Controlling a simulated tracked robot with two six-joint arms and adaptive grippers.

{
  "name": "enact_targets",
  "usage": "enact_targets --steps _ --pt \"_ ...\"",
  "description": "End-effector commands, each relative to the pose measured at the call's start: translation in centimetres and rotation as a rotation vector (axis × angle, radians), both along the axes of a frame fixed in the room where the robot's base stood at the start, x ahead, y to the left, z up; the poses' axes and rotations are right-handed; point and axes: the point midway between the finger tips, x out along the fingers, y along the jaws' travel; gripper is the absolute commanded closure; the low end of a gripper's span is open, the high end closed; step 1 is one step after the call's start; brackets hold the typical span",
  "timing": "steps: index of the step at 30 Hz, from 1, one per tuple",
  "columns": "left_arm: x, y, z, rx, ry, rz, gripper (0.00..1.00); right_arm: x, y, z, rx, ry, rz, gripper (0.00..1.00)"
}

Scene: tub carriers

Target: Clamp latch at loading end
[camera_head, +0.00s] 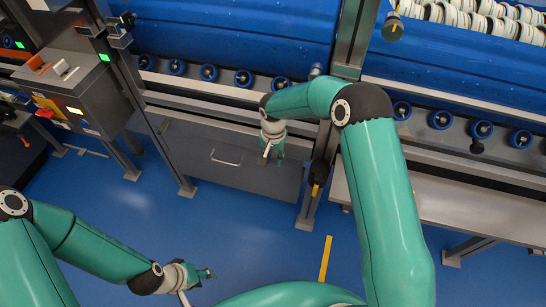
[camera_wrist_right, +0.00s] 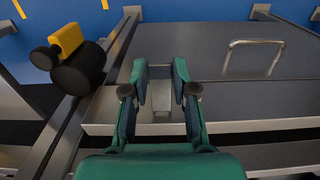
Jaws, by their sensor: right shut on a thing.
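My right gripper (camera_head: 272,152) is at the upper right of a grey front panel (camera_head: 205,150) below the blue machine. In the right wrist view its two green fingers (camera_wrist_right: 160,80) are closed around a small grey metal piece (camera_wrist_right: 161,100) at the panel's edge. I cannot tell for sure whether this piece is the latch. A black fitting with a yellow end (camera_wrist_right: 75,60) sits on the post beside the panel; a dark part with a yellow tip (camera_head: 316,188) shows there in the head view. My left gripper (camera_head: 206,274) hangs low over the blue floor; its finger opening is unclear.
The panel has a bar handle (camera_wrist_right: 254,58). Blue rollers (camera_head: 243,78) line the machine's edge, with white rings (camera_head: 470,17) at the upper right. A grey control box (camera_head: 80,90) stands at the left. The blue floor (camera_head: 130,205) is open in front.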

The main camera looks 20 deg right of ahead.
Motion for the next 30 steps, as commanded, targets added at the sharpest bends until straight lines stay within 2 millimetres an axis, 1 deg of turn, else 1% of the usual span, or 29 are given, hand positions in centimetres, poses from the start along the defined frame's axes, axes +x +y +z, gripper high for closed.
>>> enact_targets --steps 5,8,11,17,30 --pt "0.0 0.0 -1.6 0.0 0.0 0.0 0.61 0.0 0.1 -0.5 -0.014 -0.024 0.002 1.0" --pt "0.0 0.0 -3.1 0.0 0.0 0.0 0.61 0.0 0.2 -0.9 -0.03 -0.048 0.003 1.0" --pt "0.0 0.0 -4.9 0.0 0.0 0.0 0.61 0.0 0.2 -1.3 -0.049 -0.08 0.004 1.0" --pt "0.0 0.0 -9.6 0.0 0.0 0.0 0.61 -0.1 0.3 -2.2 -0.103 -0.161 0.005 1.0" --pt "0.0 0.0 -21.4 0.0 0.0 0.0 0.61 -0.2 0.5 -3.8 -0.233 -0.361 0.004 1.0"
